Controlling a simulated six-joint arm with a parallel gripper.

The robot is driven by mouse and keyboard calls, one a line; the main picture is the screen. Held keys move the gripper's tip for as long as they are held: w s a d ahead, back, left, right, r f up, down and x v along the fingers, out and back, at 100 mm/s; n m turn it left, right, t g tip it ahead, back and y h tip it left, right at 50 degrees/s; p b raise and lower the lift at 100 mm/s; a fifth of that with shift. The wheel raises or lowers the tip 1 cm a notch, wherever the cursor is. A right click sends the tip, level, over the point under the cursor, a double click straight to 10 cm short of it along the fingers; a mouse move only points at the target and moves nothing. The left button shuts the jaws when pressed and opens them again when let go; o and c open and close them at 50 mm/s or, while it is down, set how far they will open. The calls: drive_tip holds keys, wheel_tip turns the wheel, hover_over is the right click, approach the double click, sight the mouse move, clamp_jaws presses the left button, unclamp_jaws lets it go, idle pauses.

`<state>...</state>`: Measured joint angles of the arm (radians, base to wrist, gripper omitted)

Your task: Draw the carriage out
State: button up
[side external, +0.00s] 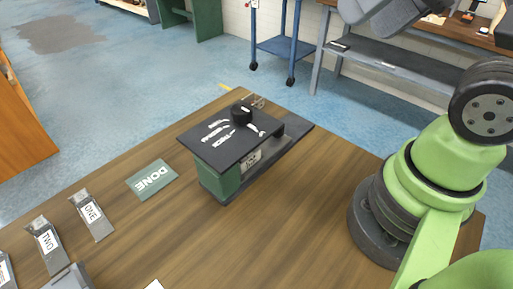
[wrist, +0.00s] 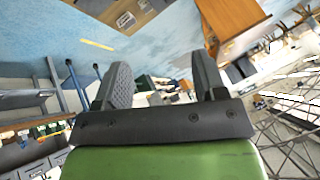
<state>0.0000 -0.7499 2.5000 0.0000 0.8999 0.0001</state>
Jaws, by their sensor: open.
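A green box with a dark top plate (side external: 225,135) stands on the wooden table in the side view. White lettering or strips and a round black knob (side external: 242,113) are on its top. I cannot tell for certain which part is the carriage. My gripper (wrist: 162,82) is open and empty in the wrist view, its two fingers apart and aimed out over the room. It does not show in the side view.
A green DONE card (side external: 152,180) lies left of the box. Plates marked ONE (side external: 91,214) and TWO (side external: 47,242) lie at the table's left. The table (side external: 270,235) is bare in front of the box. A blue trolley (side external: 277,45) stands beyond on the floor.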

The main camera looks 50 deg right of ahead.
drive_tip(key=shift+c, duration=0.3)
drive_tip(key=shift+c, duration=0.5)
drive_tip(key=w+d+f+n+g+h, duration=0.1)
drive_tip(key=w+f+n+g, duration=0.15)
drive_tip(key=w, duration=0.25)
drive_tip(key=w+d+f+n+g, duration=0.1)
drive_tip(key=w+d+f, duration=0.15)
drive_tip(key=w, duration=0.25)
drive_tip(key=w+f+n+g, duration=0.1)
drive_tip(key=w+f, duration=0.1)
drive_tip(key=f, duration=0.2)
drive_tip(key=w+d+f+n+g, duration=0.1)
drive_tip(key=f, duration=0.4)
drive_tip(key=w+f+n+g+h, duration=0.1)
drive_tip(key=w+f, duration=0.1)
drive_tip(key=f, duration=0.2)
drive_tip(key=shift+w+d+f+g, duration=0.15)
drive_tip(key=shift+w+d+g, duration=0.1)
drive_tip(key=shift+w+d, duration=0.1)
drive_tip(key=shift+n, duration=0.25)
wheel_tip(320, 180, down, 10)
drive_tip(key=shift+f, duration=0.2)
